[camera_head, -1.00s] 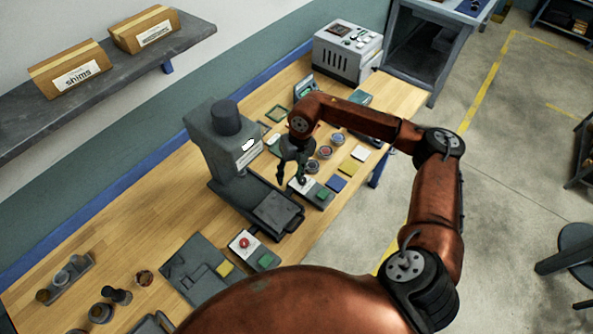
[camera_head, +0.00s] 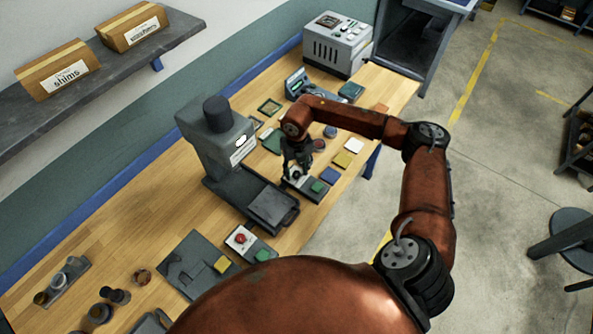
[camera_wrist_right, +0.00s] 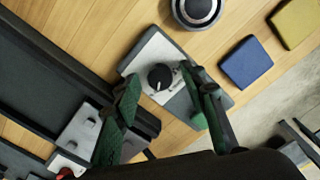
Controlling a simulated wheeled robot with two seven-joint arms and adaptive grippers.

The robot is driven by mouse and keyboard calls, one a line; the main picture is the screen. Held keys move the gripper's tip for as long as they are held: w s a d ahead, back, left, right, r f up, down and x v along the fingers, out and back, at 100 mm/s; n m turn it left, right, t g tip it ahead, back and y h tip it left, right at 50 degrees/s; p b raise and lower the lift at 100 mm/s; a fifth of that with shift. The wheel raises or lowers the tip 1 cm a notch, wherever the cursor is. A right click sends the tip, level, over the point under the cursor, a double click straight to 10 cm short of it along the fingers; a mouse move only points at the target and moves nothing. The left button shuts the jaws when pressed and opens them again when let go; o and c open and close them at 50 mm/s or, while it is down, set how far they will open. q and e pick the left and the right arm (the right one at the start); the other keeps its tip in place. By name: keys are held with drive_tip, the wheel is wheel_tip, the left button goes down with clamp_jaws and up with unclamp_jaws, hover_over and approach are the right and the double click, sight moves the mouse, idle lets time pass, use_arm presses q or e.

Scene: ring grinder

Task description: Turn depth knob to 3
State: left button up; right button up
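The depth knob (camera_wrist_right: 160,76) is a round black dial on a pale plate (camera_wrist_right: 149,53) of a small control box. In the wrist view it carries a short white mark on its lower side; the scale numbers are too small to read. My right gripper (camera_wrist_right: 160,80) is open, with one green-padded finger on each side of the knob. A gap shows between the knob and both fingers. In the head view the right gripper (camera_head: 297,166) is low over the control box and mostly covers the knob. My left gripper is not in view.
The grey grinder (camera_head: 217,140) stands left of the control box, its dark table (camera_head: 270,206) close by. A blue block (camera_head: 330,176) and yellow block (camera_head: 342,160) lie nearby. A red button box (camera_head: 240,238) is nearer.

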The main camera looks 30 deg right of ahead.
drive_tip(key=shift+c, duration=0.7)
clamp_jaws()
